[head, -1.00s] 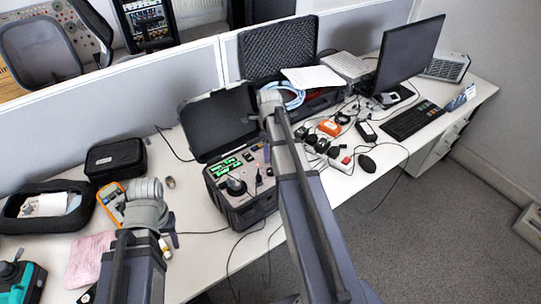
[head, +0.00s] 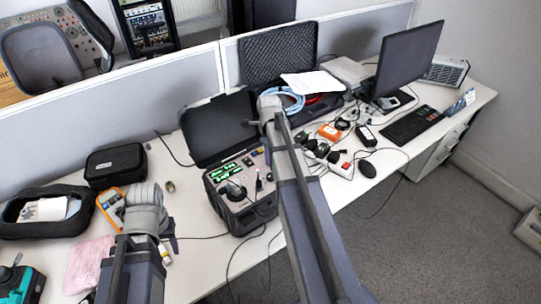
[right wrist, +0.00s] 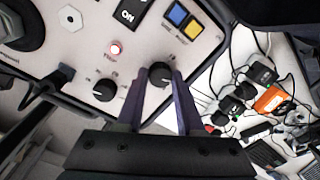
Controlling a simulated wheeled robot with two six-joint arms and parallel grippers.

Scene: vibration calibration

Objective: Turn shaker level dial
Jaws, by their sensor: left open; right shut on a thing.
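The shaker unit is an open black case (head: 250,218) with a light panel and green displays, in the middle of the desk. In the right wrist view, my right gripper (right wrist: 161,84) is shut on a black dial (right wrist: 160,72) on the panel, one finger on each side. A second black dial (right wrist: 104,90) with a white pointer mark sits to the left, apart from the fingers. The dial labels are too small to read. My left gripper (head: 171,236) is open, low at the left in the head view, mostly hidden by its own arm.
The panel also has a lit red button (right wrist: 116,47), an ON switch (right wrist: 129,12) and blue and yellow buttons (right wrist: 176,14). Cables and plugs lie on the desk right of the case. A black pouch (head: 115,163) and a multimeter (head: 111,204) lie left.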

